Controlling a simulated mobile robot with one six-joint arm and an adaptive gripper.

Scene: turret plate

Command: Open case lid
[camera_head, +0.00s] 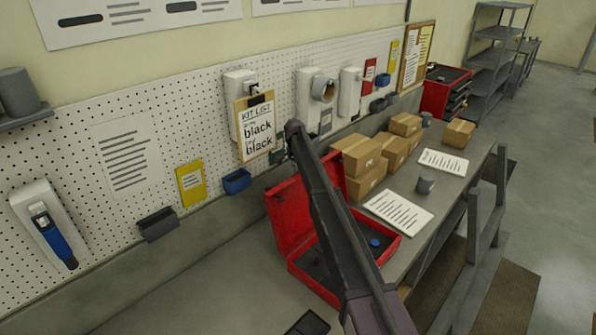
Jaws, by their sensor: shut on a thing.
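A red case (308,284) sits on the grey workbench, with dark foam inside its base. Its red lid (287,214) stands raised, roughly upright, at the case's back-left side, toward the pegboard wall. A small round blue item (375,242) shows in the right part of the case. My dark arm crosses in front of the case and hides the middle of the base and part of the lid. My gripper cannot be made out, so its contact with the lid is hidden.
Cardboard boxes (362,165), a paper sheet (398,213) and a grey mug (426,184) stand right of the case. A clipboard (256,128) and a blue bin (237,182) hang on the pegboard (82,150). A dark tray (308,324) lies in front. The bench left of the case is clear.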

